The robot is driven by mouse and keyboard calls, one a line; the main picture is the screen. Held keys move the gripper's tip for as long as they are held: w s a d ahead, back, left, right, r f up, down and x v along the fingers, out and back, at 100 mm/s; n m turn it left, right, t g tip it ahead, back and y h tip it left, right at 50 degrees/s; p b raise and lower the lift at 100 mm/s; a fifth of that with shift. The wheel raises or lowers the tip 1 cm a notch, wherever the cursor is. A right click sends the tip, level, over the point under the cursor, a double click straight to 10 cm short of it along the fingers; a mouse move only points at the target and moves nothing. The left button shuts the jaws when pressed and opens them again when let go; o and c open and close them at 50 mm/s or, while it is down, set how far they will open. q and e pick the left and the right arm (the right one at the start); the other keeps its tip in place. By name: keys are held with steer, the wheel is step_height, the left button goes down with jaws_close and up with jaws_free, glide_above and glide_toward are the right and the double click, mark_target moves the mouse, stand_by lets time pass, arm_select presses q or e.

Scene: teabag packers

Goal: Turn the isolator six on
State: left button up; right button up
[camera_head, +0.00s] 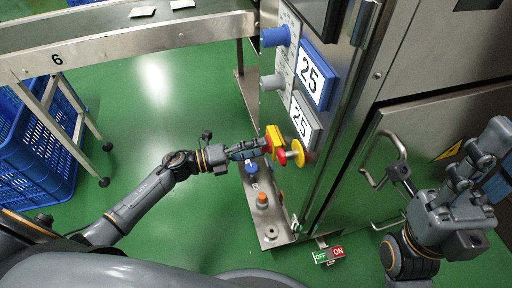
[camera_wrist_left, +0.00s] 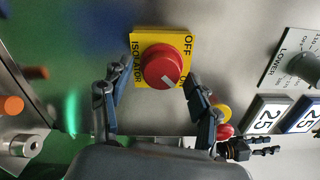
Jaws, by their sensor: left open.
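The isolator is a round red knob (camera_wrist_left: 160,66) on a yellow plate (camera_wrist_left: 143,44) marked ISOLATOR, OFF and ON, fixed to a steel panel. A short white mark shows on the knob's lower part; I cannot tell which label it points at. My left gripper (camera_head: 264,146) is open at the isolator's yellow plate (camera_head: 274,134). In the left wrist view, my left gripper's fingers (camera_wrist_left: 154,78) stand on either side of the knob, apart from it. My right gripper (camera_head: 450,165) looks open and empty, in front of the steel door at the right.
A frame marked 6 (camera_head: 57,59) and a blue crate (camera_head: 45,150) stand left. The panel also carries a yellow-collared button (camera_head: 284,158), a blue knob (camera_head: 275,37) and 25 displays (camera_head: 314,77). A door handle (camera_head: 372,165) juts out near my right gripper. Green floor is free at left centre.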

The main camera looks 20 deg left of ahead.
arm_select(q)
steer(key=v, duration=1.2)
